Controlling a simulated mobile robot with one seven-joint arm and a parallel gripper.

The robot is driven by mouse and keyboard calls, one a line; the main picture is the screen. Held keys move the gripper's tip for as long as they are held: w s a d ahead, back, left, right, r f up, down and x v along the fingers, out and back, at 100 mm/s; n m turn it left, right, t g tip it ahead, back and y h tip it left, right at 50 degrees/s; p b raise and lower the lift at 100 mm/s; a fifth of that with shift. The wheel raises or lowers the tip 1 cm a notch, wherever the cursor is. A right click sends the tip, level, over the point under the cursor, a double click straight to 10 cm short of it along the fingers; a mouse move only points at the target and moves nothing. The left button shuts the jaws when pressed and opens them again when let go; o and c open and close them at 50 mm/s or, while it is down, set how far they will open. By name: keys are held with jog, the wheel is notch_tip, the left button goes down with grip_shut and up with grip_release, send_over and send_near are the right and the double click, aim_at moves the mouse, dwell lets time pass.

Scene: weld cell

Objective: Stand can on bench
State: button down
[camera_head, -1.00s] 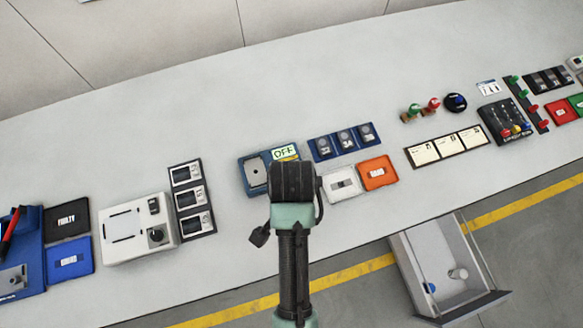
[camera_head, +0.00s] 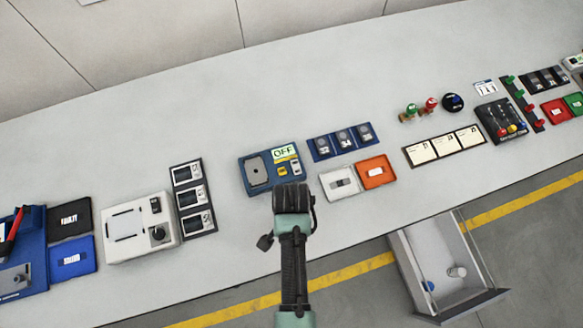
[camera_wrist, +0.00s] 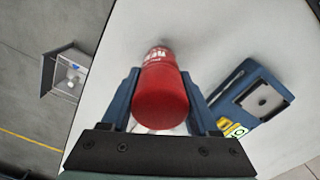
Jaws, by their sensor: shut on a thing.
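A red can (camera_wrist: 164,95) with white lettering is between the two blue fingers of my gripper (camera_wrist: 160,82) in the wrist view. The fingers are shut on its sides. One end of the can faces the camera and the lettered end points away, over the pale bench top (camera_wrist: 190,25). I cannot tell whether the can touches the bench. In the head view my wrist hides the can and the fingers. My arm there reaches over the near part of the bench (camera_head: 120,140), just in front of a blue panel.
The blue panel (camera_head: 247,180) with an OFF label lies just beyond my wrist. White (camera_head: 329,193) and orange (camera_head: 376,181) trays lie to its right, a white device (camera_head: 112,250) to its left. An open drawer (camera_head: 413,262) juts out below the bench. The back of the bench is clear.

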jog(key=shift+f, duration=0.2)
jog(key=shift+c, duration=0.7)
grip_release()
jog(key=shift+r, duration=0.1)
